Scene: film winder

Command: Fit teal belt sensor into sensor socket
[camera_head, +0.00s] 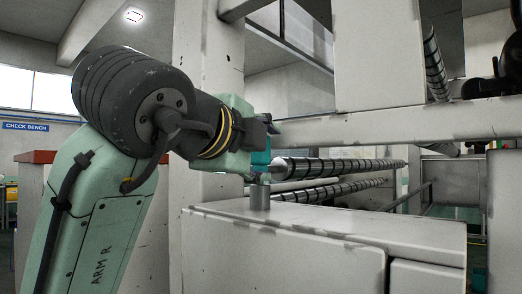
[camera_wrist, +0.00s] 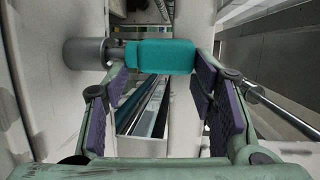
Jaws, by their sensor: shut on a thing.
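The teal belt sensor (camera_wrist: 161,57) is a rounded block between the fingertips of my gripper (camera_wrist: 164,72), which is shut on it. In the head view the teal sensor (camera_head: 260,158) is partly hidden by my gripper (camera_head: 262,146) and hangs just above a short grey cylinder, the sensor socket (camera_head: 260,198). In the wrist view the socket (camera_wrist: 86,53) lies to the left of the sensor, in line with it. A narrower grey stem joins the gap between sensor and socket. I cannot tell how far the stem sits in the socket.
The socket stands on the white machine housing (camera_head: 290,255), near a white upright (camera_head: 208,90). Dark-banded rollers (camera_head: 340,166) run to the right just behind the sensor. A white crossbar (camera_head: 370,127) passes above them. The housing top right of the socket is clear.

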